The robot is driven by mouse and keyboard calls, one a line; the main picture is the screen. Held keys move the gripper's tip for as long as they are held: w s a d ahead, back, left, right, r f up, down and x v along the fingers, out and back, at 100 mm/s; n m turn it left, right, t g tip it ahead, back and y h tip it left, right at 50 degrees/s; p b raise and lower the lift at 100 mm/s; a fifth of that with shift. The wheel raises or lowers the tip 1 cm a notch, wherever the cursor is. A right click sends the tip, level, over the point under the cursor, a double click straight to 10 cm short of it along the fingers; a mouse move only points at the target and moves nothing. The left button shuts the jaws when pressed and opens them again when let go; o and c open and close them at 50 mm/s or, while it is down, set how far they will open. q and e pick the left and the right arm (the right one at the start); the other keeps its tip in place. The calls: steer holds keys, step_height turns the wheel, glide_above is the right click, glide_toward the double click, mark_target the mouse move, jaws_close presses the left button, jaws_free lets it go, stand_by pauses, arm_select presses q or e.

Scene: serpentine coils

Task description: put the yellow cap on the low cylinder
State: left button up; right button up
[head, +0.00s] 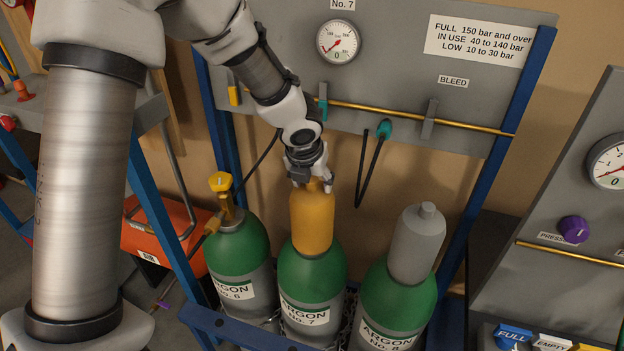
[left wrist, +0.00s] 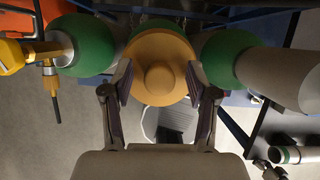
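The yellow cap (head: 313,222) is upright over the top of the green-shouldered cylinder labelled ARGON No. 7 (head: 311,275). Its lower edge meets the shoulder, with no gap that I can see. My left gripper (head: 313,184) comes from above, at the cap's upper end. In the left wrist view the two fingers (left wrist: 160,82) press in from both sides of the round cap (left wrist: 160,52), with its top knob between them. My right gripper is not in view.
Cylinder No. 6 (head: 238,248) at left has a yellow-topped brass valve (head: 222,188). Cylinder No. 8 (head: 400,297) at right wears a grey cap (head: 417,245). Behind are a pressure gauge (head: 338,41), a brass pipe (head: 450,123) and a hanging black hose (head: 369,170). A blue rack rail (head: 222,327) runs in front.

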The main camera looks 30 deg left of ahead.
arm_select(q)
steer(key=v, duration=0.8)
